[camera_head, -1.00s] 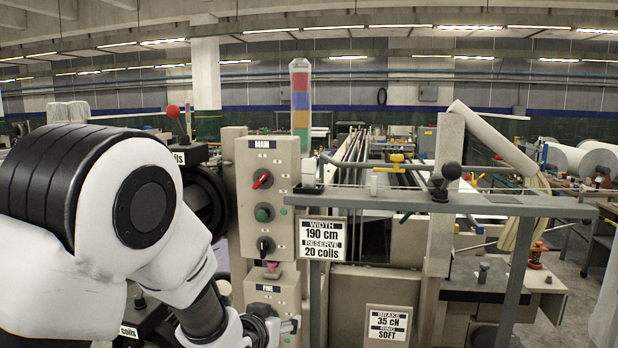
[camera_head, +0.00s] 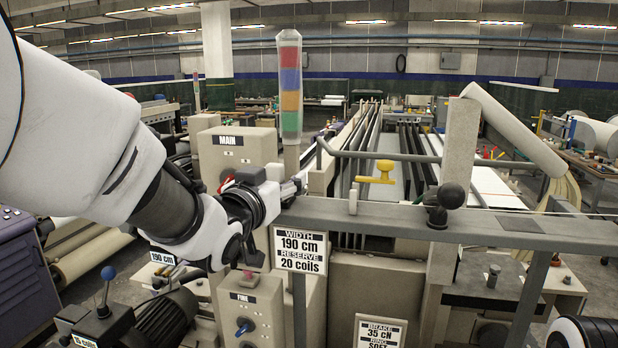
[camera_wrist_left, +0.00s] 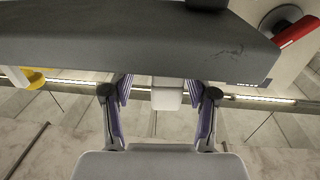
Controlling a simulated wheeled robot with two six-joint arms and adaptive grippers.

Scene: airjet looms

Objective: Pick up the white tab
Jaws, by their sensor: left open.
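The white tab (camera_wrist_left: 166,96) is a small pale block at the edge of a grey beam (camera_wrist_left: 120,45) in the left wrist view. My left gripper (camera_wrist_left: 160,92) is open, with one finger on each side of the tab and gaps between. I cannot tell how deep the tab lies between the fingers. In the head view my left gripper (camera_head: 292,188) is at the left end of the grey beam (camera_head: 400,220) and largely hides that spot.
A pale upright post (camera_head: 353,201) and a black-knobbed lever (camera_head: 446,200) stand on the beam. A yellow handle (camera_head: 378,172) is behind it. The MAIN panel (camera_head: 235,150) is close behind my left gripper, and a width sign (camera_head: 300,250) hangs below.

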